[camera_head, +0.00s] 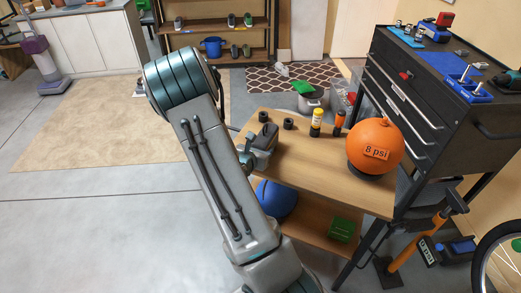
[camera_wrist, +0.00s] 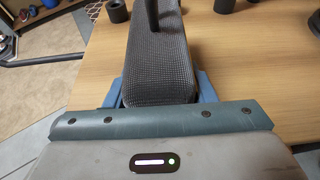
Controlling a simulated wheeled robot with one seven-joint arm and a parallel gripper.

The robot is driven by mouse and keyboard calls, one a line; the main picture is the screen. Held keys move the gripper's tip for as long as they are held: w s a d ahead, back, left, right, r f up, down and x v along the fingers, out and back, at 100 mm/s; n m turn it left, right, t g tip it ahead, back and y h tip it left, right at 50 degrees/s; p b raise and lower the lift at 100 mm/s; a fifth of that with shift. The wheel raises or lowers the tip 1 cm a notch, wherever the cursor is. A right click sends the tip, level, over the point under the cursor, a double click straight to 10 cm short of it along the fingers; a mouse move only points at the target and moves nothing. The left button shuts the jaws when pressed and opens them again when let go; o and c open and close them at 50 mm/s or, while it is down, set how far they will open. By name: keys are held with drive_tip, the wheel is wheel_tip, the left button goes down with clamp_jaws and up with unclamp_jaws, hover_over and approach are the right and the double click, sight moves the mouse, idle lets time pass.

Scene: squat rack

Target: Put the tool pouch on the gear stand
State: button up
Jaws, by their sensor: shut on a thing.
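The tool pouch (camera_wrist: 158,62) is a dark grey, textured, wedge-like bundle with a dark strap or handle on top. In the wrist view my gripper (camera_wrist: 160,88) has its blue fingers on both sides of the pouch's near end, shut on it. In the head view my gripper (camera_head: 254,157) and the dark pouch (camera_head: 266,137) are at the left edge of a two-level wooden stand (camera_head: 310,167), which I take for the gear stand. The pouch overlaps its top in view; I cannot tell whether it touches. My arm hides part of the stand's left side.
On the stand top are an orange ball (camera_head: 375,146) marked "8 psi", two dark rings (camera_head: 288,123), a yellow bottle (camera_head: 316,122) and an orange-and-black bottle (camera_head: 339,123). A blue ball (camera_head: 276,199) and green box (camera_head: 342,229) are below. A black tool chest (camera_head: 425,108) stands right.

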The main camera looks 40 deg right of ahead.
drive_tip(key=shift+f, duration=0.15)
drive_tip(key=shift+f, duration=0.15)
drive_tip(key=o, duration=0.9)
